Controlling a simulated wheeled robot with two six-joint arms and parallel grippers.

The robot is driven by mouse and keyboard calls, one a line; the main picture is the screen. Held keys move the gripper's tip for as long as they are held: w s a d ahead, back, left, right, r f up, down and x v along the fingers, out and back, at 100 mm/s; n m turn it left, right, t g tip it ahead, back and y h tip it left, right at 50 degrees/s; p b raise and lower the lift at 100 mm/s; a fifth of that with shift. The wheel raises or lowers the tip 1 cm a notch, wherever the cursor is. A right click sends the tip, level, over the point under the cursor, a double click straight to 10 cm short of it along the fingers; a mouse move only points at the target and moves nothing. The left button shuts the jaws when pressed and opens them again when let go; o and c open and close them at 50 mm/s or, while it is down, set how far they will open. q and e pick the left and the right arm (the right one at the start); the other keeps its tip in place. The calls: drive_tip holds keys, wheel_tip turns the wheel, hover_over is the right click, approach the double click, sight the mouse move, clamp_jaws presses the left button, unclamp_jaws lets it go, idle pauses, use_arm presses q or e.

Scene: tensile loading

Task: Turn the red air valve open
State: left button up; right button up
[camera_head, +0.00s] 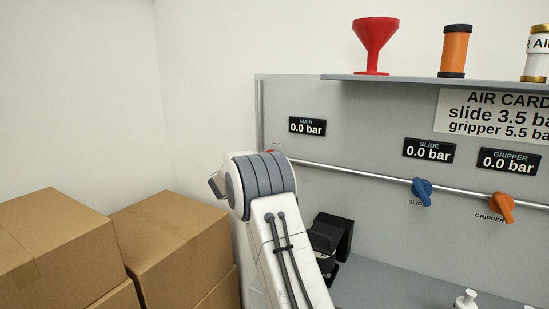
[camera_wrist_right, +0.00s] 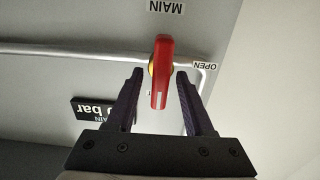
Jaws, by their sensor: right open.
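The red air valve (camera_wrist_right: 161,75) is seen close up in the right wrist view, which is upside down to the lettering. Its red handle lies across the metal pipe, and an OPEN label (camera_wrist_right: 205,66) sits to its right. My right gripper (camera_wrist_right: 160,74) is open, with one finger on each side of the handle. Gaps show between handle and fingers. In the head view my right arm's wrist covers nearly all of the valve and the gripper. The MAIN display (camera_head: 307,127) reads 0.0 bar. My left gripper is not in view.
A blue SLIDE valve (camera_head: 422,191) and an orange GRIPPER valve (camera_head: 502,207) sit along the pipe to the right. Cardboard boxes (camera_head: 172,240) stand left of the panel. A shelf (camera_head: 420,80) above holds a red funnel (camera_head: 375,45) and an orange cylinder (camera_head: 454,51).

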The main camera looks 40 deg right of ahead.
drive_tip(key=shift+x, duration=1.55)
clamp_jaws()
drive_tip(key=shift+w+a+f+n+p, duration=0.15)
drive_tip(key=shift+w+f+n+p, duration=0.1)
drive_tip(key=shift+n+p, duration=3.1)
drive_tip(key=shift+w+a+f+n+p, duration=0.1)
drive_tip(key=shift+w+f+n+p, duration=0.1)
drive_tip(key=shift+n+p, duration=3.1)
drive_tip(key=shift+w+a+f+n+p, duration=0.2)
drive_tip(key=shift+n+p, duration=2.25)
drive_tip(key=shift+p, duration=1.8)
